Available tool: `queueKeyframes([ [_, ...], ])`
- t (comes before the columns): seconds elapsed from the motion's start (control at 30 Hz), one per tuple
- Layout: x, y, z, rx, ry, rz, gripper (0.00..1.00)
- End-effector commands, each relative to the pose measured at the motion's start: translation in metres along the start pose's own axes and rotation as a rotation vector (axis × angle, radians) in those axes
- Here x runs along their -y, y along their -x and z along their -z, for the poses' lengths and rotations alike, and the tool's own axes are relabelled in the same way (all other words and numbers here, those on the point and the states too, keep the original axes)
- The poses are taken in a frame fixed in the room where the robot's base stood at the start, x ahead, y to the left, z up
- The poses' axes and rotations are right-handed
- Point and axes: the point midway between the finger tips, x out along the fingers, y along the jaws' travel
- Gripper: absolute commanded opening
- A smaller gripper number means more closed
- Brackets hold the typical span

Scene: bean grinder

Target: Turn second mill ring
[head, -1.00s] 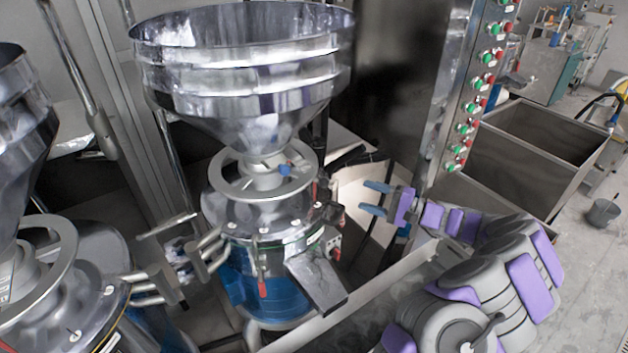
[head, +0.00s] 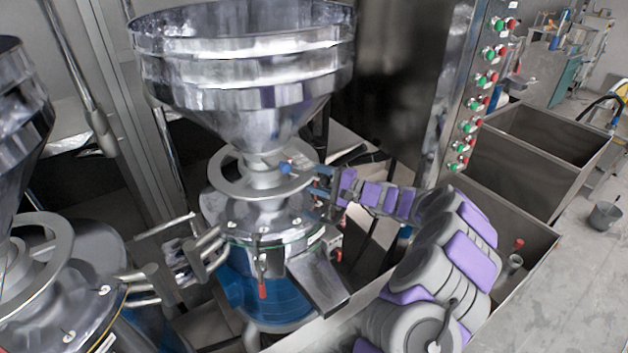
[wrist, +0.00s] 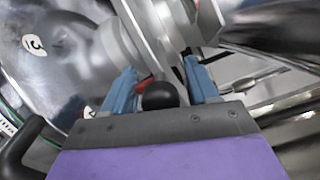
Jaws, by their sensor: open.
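The grey mill ring (head: 222,184) sits around the neck of the central mill, below its steel hopper (head: 240,75). A small blue knob (head: 285,168) shows on the ring's right side. My gripper (head: 318,180) is at the right edge of this ring, its blue fingers pointing left. In the wrist view my gripper (wrist: 162,84) is open, with the grey ring (wrist: 158,35) ahead of the fingers. A black round knob (wrist: 160,96) shows between the fingers, close to the palm. I cannot tell whether the fingers touch the ring.
Another mill with a similar ring (head: 62,245) stands at the left. A steel discharge chute (head: 318,280) juts out below my gripper. A panel with green and red buttons (head: 470,110) stands behind my arm. Steel bins (head: 515,190) are at the right.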

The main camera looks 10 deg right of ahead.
Motion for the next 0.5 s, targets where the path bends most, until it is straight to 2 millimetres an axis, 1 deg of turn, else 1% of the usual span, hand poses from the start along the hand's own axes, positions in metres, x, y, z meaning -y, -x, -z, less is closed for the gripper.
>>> queueKeyframes([
  [0.03,-0.0008,-0.0042,-0.0003,0.001,0.0,-0.001,0.58],
  [0.13,-0.0002,-0.0081,-0.0003,0.0,-0.001,0.001,0.58],
  [0.4,-0.0001,-0.009,-0.0002,0.0,-0.001,0.001,0.58],
  [0.5,-0.0001,-0.0089,-0.0001,0.0,-0.001,0.001,0.5],
])
